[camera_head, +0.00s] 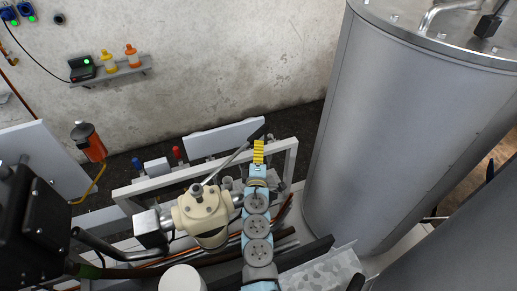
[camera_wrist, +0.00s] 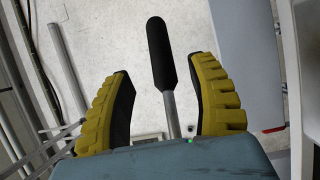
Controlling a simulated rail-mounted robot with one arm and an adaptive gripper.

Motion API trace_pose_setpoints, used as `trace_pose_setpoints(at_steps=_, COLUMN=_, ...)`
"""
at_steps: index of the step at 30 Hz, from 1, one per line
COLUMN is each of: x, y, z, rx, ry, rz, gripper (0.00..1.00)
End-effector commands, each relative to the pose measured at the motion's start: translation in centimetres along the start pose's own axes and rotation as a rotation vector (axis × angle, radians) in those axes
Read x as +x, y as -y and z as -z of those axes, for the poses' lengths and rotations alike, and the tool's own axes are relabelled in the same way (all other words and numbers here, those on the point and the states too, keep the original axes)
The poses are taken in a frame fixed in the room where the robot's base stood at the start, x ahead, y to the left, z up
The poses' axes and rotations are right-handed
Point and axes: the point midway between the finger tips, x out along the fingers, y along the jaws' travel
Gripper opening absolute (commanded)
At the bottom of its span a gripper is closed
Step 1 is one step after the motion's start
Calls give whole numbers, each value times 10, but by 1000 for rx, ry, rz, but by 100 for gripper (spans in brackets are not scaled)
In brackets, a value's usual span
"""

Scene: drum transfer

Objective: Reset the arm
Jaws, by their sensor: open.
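My gripper (camera_wrist: 162,67) is open, its two yellow ridged fingers spread wide in the wrist view. A lever with a black handle (camera_wrist: 159,45) and a metal shaft (camera_wrist: 171,112) appears between the fingers, with a visible gap on each side. In the head view my gripper (camera_head: 258,151) is at the end of the light blue and grey arm, beside the black lever handle (camera_head: 258,132). The lever slants up to the right from a cream valve body (camera_head: 203,208). Depth between fingers and lever is hard to tell.
A large grey drum (camera_head: 400,130) stands to the right of my arm. A white frame (camera_head: 150,188) and pipes surround the valve. A wall shelf (camera_head: 112,75) holds a yellow and an orange bottle. A black box-shaped thing (camera_head: 35,225) is at lower left.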

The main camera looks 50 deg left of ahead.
Motion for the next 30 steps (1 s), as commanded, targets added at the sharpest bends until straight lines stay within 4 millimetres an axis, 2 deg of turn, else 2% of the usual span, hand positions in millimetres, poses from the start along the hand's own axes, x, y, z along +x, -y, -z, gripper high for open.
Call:
trace_pose_setpoints(at_steps=14, x=3, y=0, z=-1, rx=1, ry=2, rz=-1, gripper=58)
trace_pose_setpoints(at_steps=30, x=38, y=-1, z=-1, rx=5, ry=3, rz=-3, gripper=58)
